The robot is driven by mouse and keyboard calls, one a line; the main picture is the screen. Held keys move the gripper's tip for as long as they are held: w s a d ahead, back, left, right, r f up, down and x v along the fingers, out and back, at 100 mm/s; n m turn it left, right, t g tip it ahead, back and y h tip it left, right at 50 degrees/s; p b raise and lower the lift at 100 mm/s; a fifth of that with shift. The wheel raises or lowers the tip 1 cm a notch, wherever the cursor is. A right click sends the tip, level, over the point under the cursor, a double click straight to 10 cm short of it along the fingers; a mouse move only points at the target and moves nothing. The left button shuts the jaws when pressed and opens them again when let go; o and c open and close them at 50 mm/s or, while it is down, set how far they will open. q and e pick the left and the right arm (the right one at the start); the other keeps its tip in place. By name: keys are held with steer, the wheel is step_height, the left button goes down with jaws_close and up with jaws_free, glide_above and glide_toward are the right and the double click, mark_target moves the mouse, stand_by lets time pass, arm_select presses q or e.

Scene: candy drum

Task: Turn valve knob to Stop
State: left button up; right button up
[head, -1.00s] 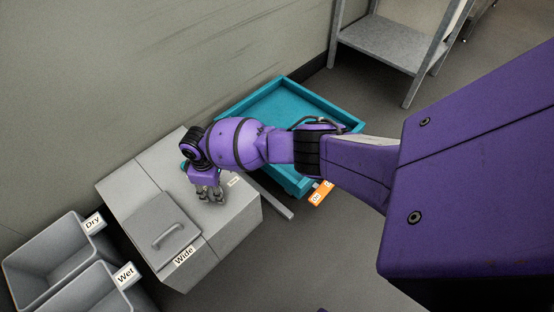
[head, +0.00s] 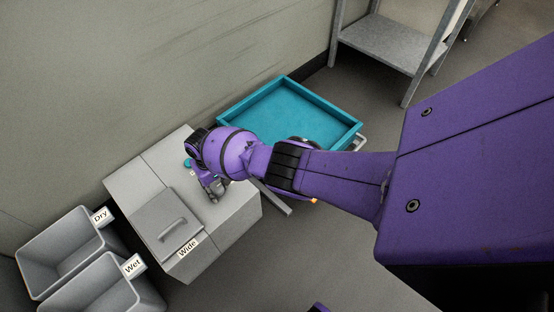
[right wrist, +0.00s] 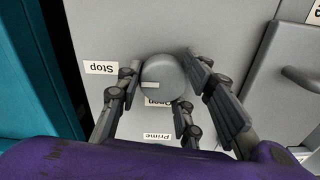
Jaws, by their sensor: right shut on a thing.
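In the right wrist view, a round grey valve knob (right wrist: 166,77) sits on a grey panel with a light mark at its lower left. My right gripper (right wrist: 163,62) is shut on this knob, its dark fingers on both sides. A "Stop" label (right wrist: 101,67) is to the left of the knob. The "Open" label (right wrist: 155,102) is partly hidden just below it, and a "Prime" label (right wrist: 157,136) is lower. In the head view, my right gripper (head: 215,188) is at the grey cabinet's (head: 235,215) top, and the knob is hidden. My left gripper is out of view.
A lidded hatch (head: 166,228) labelled "Wide" is beside the gripper. "Dry" (head: 60,245) and "Wet" (head: 95,290) bins stand at lower left. A teal tray (head: 290,110) lies behind my arm. A metal shelf (head: 390,45) is at the back; floor at right is open.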

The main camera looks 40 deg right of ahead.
mark_target(219, 186)
steer(key=shift+d+m, duration=0.3)
steer(key=shift+d, duration=0.05)
steer(key=shift+c, duration=0.2)
steer(key=o, duration=1.1)
steer(key=shift+s, duration=0.1)
steer(key=shift+a, duration=0.1)
steer(key=shift+a+r, duration=0.1)
steer(key=shift+r, duration=0.35)
step_height(219, 186, up, 11)
